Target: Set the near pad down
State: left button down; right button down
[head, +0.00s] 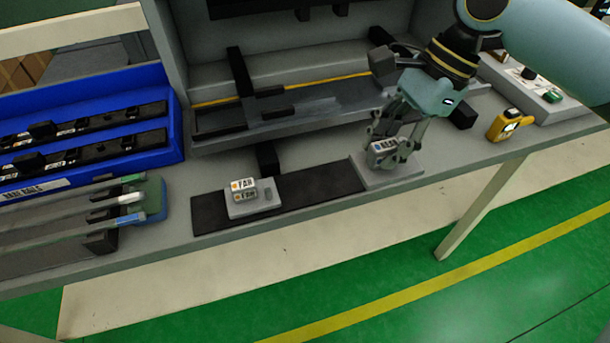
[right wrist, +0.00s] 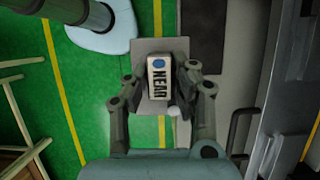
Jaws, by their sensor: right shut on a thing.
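The near pad is a small grey block (head: 383,148) with a white label; in the right wrist view the label on the pad (right wrist: 158,86) reads NEAR beside a blue dot. My right gripper (head: 391,146) is shut on it, one finger on each side. The pad is over a light grey square plate (head: 395,179) at the right end of a dark strip; the plate also shows in the right wrist view (right wrist: 152,48). I cannot tell whether the pad touches the plate. My left gripper is not in view.
A grey holder (head: 246,208) with small labelled blocks (head: 242,190) sits on the dark strip (head: 318,190). A blue bin (head: 90,176) with black strips stands at left. A yellow device (head: 504,125) lies at right. The bench's front edge is close to the plate.

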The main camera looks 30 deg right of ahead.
jog(key=shift+s+a+f, duration=0.1)
jog(key=shift+s+f, duration=0.05)
jog(key=shift+f, duration=0.15)
jog(key=w+a+f, duration=0.1)
jog(key=w+f, duration=0.1)
jog(key=w, duration=0.1)
jog(key=w+a+f, duration=0.1)
jog(key=w+f, duration=0.1)
jog(key=w, duration=0.2)
jog(key=w+a+f+b, duration=0.1)
jog(key=w+a+f, duration=0.1)
jog(key=w, duration=0.1)
jog(key=shift+w+a+f, duration=0.1)
jog(key=shift+w+f, duration=0.05)
jog(key=shift+f, duration=0.25)
jog(key=shift+w+f, duration=0.15)
jog(key=shift+f, duration=2)
jog(key=c, duration=1.1)
grip_release()
jog(key=shift+f, duration=0.1)
